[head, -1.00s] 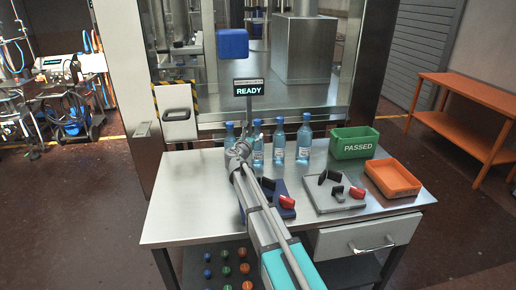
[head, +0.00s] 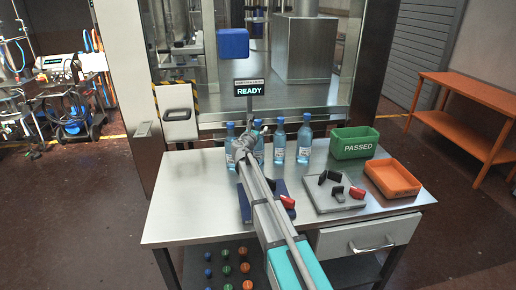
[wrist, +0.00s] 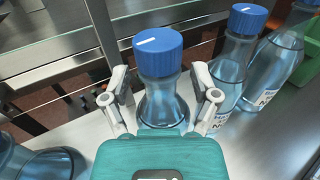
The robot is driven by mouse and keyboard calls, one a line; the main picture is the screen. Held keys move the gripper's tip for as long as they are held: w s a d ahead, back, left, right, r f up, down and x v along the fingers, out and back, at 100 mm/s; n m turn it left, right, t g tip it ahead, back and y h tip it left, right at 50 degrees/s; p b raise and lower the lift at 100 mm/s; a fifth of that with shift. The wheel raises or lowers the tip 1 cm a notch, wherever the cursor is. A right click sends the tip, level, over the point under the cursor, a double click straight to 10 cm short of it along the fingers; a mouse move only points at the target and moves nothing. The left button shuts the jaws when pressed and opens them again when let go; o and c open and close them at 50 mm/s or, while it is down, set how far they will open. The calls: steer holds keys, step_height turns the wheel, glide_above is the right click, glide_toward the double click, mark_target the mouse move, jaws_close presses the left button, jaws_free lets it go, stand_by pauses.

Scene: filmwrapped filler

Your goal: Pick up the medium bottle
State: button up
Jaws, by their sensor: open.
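Several clear blue bottles with blue caps stand upright in a row at the back of the steel table. In the head view they are the leftmost bottle (head: 229,145), the second bottle (head: 257,126), the third bottle (head: 279,142) and the rightmost bottle (head: 304,140). I cannot tell for sure which is the medium one. My gripper (head: 246,147) is at the second bottle, hiding most of it. In the wrist view my open gripper (wrist: 164,97) has a finger on each side of this capped bottle (wrist: 160,70), below its cap. Contact is not visible.
In the wrist view, neighbouring bottles stand close on the right (wrist: 234,65) and at lower left (wrist: 38,160). A machine frame with a READY sign (head: 249,90) is behind. The green PASSED bin (head: 354,152), orange tray (head: 393,190) and grey fixture plate (head: 318,203) are right. The left tabletop is clear.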

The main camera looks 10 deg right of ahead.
mark_target(256, 123)
jaws_close()
stand_by(0.4)
steer(key=shift+r, duration=0.1)
step_height(256, 123, up, 3)
steer(key=p, duration=0.3)
steer(key=s+r+p, duration=1)
steer(key=s, duration=0.4)
stand_by(0.5)
steer(key=shift+f, duration=0.1)
stand_by(0.4)
